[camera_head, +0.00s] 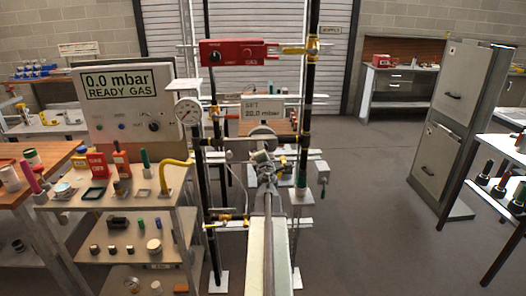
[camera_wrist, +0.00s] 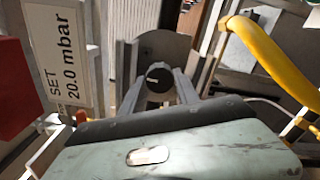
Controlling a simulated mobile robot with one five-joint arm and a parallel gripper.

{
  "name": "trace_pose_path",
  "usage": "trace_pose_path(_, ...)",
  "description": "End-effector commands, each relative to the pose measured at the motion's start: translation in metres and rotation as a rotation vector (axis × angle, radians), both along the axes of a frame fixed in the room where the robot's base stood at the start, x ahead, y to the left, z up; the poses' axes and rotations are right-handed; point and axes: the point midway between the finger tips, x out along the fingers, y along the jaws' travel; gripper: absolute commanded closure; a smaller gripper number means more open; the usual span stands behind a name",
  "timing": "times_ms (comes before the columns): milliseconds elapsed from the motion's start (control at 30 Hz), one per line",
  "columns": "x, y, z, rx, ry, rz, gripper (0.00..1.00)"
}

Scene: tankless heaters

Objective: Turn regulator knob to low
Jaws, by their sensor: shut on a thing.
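The black regulator knob (camera_wrist: 155,77) shows in the wrist view, with a short white mark on its face pointing left. A round grey regulator body (camera_wrist: 174,50) is behind it. My gripper (camera_wrist: 158,85) has one finger on each side of the knob and is shut on it. In the head view my gripper (camera_head: 263,159) reaches the regulator body (camera_head: 263,138) on the pipe stand; the knob itself is mostly hidden there. The sign (camera_head: 262,111) beside the regulator reads "SET 20.0 mbar". No low mark is readable.
A panel (camera_head: 128,100) at left reads "0.0 mbar READY GAS". A pressure gauge (camera_head: 187,112) and a red gas box (camera_head: 238,53) are on the stand. A yellow hose (camera_wrist: 272,60) passes right of the gripper. Floor at right is clear before a grey cabinet (camera_head: 459,110).

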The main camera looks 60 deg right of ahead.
Motion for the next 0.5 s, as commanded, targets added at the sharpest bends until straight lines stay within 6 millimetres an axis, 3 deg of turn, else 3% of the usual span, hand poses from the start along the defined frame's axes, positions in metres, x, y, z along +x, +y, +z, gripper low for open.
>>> trace_pose_path(33,0.0002,0.0014,-0.0007,0.000,0.000,0.002,1.00)
trace_pose_path(67,0.0002,0.0014,-0.0007,0.000,0.000,0.002,0.57)
trace_pose_path(133,0.0003,0.0013,-0.0007,0.000,0.000,0.002,0.41)
trace_pose_path(500,-0.0007,-0.0005,-0.0004,0.005,-0.007,0.000,0.41)
